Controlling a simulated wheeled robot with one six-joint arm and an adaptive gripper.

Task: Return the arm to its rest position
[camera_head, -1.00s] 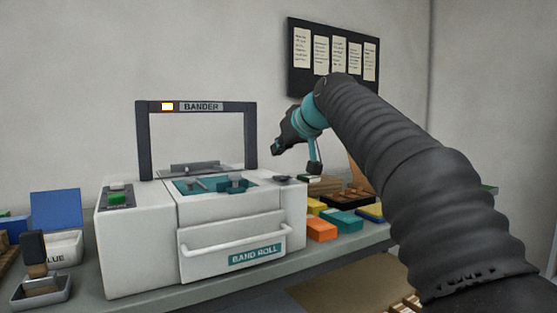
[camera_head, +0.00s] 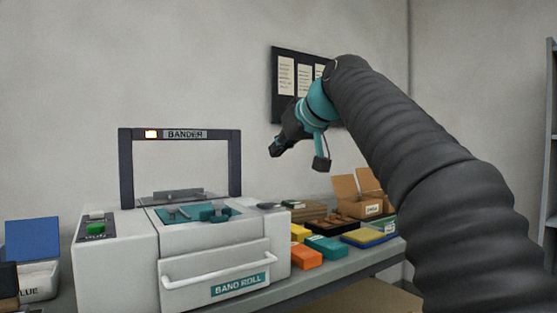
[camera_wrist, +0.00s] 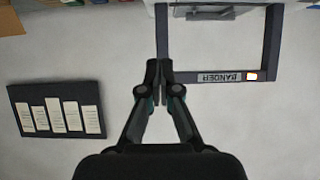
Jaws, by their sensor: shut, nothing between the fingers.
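My arm comes in from the lower right in the head view and bends over at a raised elbow. My gripper (camera_head: 275,151) hangs in the air in front of the wall, to the right of the bander's frame and above the bench. In the wrist view my gripper (camera_wrist: 159,68) shows with its two black fingertips together and nothing between them. The wrist picture is upside down, with the bander's dark frame (camera_wrist: 162,40) just beyond and to the right of the fingertips.
The white bander (camera_head: 115,260) stands on the bench (camera_head: 330,282). Orange (camera_head: 307,257) and teal (camera_head: 327,247) blocks and an open cardboard box (camera_head: 357,205) lie to its right. A notice board (camera_head: 285,58) hangs behind my arm. A shelf (camera_head: 551,150) stands at the far right.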

